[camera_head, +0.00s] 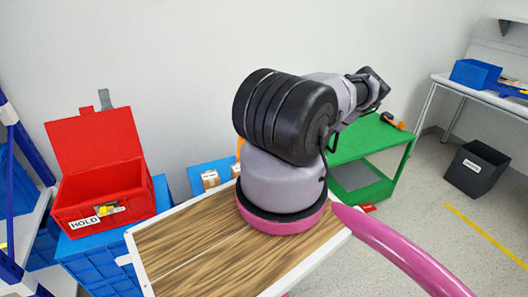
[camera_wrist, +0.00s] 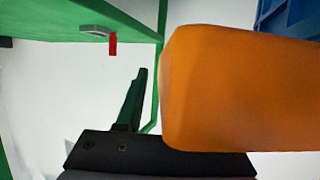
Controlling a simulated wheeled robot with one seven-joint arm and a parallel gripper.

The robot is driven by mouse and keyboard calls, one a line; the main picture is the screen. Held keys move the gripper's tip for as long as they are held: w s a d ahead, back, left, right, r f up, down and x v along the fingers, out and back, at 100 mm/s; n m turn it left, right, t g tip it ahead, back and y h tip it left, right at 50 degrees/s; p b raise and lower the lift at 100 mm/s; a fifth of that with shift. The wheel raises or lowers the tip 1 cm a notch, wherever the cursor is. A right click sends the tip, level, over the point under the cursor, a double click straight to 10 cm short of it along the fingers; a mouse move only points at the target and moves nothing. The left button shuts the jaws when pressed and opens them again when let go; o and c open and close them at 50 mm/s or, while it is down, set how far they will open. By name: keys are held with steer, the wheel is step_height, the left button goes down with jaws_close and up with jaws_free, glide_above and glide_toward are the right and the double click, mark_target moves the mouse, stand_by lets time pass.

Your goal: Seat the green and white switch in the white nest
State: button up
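I cannot make out the green and white switch or the white nest in either view. In the wrist view, one dark finger of my gripper (camera_wrist: 136,98) stands up from a black mount. An orange, round-edged block (camera_wrist: 235,90) fills the right side close to the camera and covers where the other finger would be. I cannot tell whether it is gripped or just in front. In the head view, my arm hides my gripper.
A green table (camera_head: 372,150) stands behind my arm, with an orange and black item (camera_head: 392,121) on it. An open red HOLD box (camera_head: 105,190) sits on blue crates (camera_head: 115,262) at left. A black bin (camera_head: 477,170) stands on the floor at right, beside a white workbench (camera_head: 440,82).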

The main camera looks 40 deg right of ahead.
jaws_close()
stand_by(1.2)
